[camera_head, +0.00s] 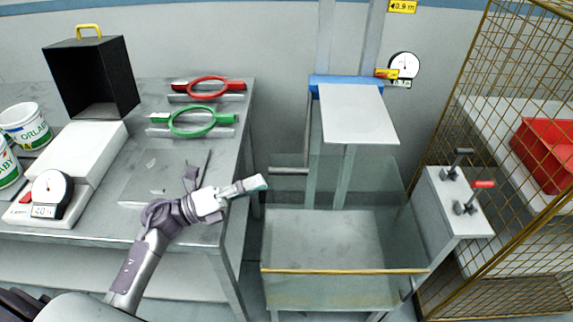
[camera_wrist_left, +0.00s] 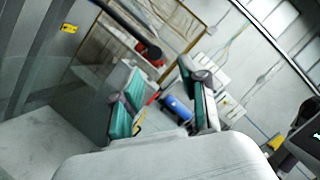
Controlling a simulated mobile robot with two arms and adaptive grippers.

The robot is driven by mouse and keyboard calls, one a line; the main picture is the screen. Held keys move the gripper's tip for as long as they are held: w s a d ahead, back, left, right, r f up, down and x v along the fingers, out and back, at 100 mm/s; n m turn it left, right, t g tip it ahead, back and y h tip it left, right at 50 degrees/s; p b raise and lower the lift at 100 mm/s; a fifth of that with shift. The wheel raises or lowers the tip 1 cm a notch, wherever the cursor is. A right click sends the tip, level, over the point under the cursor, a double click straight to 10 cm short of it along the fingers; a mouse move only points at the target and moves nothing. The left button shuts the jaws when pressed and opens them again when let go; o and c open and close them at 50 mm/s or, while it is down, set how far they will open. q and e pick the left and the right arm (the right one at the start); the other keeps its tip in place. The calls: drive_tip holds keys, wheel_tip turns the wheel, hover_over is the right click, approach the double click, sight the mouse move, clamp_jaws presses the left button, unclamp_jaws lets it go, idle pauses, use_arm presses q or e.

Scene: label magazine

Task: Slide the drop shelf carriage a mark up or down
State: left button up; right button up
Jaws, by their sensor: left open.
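The drop shelf carriage shows in the head view as a blue crossbar (camera_head: 345,81) on two grey upright rails (camera_head: 370,40). A pale flat shelf plate (camera_head: 357,115) juts forward from it. A small yellow and red pointer (camera_head: 386,73) sits at its right end, beside a round dial (camera_head: 404,65). A yellow mark reading 0.9 m (camera_head: 402,6) is higher up by the rail. My left gripper (camera_head: 258,183) is left of and nearer than the shelf plate, apart from it. In the left wrist view its two teal-padded fingers (camera_wrist_left: 164,112) stand apart with nothing held between them.
A clear-walled bin with a yellow front edge (camera_head: 345,271) stands below the shelf. A box with two levers (camera_head: 447,200) is at its right, before a mesh cage (camera_head: 520,90). The left bench (camera_head: 215,160) holds red and green rings, a scale, tubs and a black box.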

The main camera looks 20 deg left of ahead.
sight(287, 169)
use_arm(q)
drive_tip(key=p+x, duration=0.2)
drive_tip(key=x, duration=0.4)
drive_tip(key=shift+w+r, duration=0.1)
drive_tip(key=shift+w, duration=0.05)
drive_tip(key=shift+w+d, duration=0.35)
drive_tip(key=shift+d, duration=0.3)
use_arm(e)
drive_tip(key=r, duration=0.1)
drive_tip(key=w+r, duration=0.1)
drive_tip(key=shift+r, duration=0.35)
use_arm(q)
clamp_jaws()
use_arm(e)
drive_tip(key=shift+a, duration=0.25)
